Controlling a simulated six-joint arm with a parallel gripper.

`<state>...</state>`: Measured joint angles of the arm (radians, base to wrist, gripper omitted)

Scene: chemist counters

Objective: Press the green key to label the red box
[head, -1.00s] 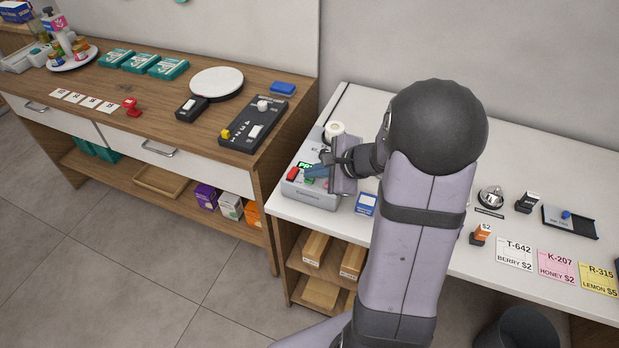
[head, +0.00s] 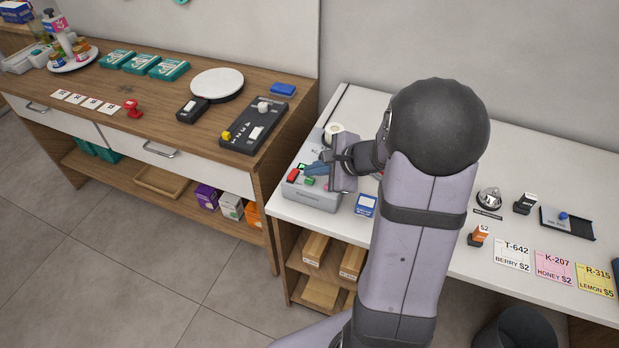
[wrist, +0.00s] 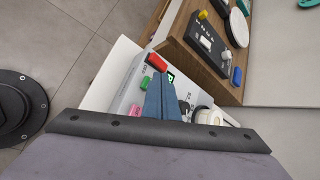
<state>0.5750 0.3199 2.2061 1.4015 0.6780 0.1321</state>
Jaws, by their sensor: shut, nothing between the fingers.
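The grey label machine (head: 314,199) stands at the left end of the white counter. Its green key (head: 309,181) sits just right of a red key (head: 293,176). In the wrist view the green key (wrist: 146,82) lies between the red key (wrist: 157,62) and a pink key (wrist: 135,110). My gripper (head: 309,168) has its blue fingers shut and empty. They are over the machine, just behind the green key and close to the small lit screen (wrist: 170,76), which they partly cover. I cannot make out a red box; a red sliver (head: 379,175) shows beside my arm.
A white roll (head: 334,128) is at the machine's back. A blue-and-white box (head: 365,205) stands to its right. A bell (head: 489,198), stamps and price cards are farther right on the counter. A wooden counter (head: 150,118) with a black device (head: 254,125) stands to the left.

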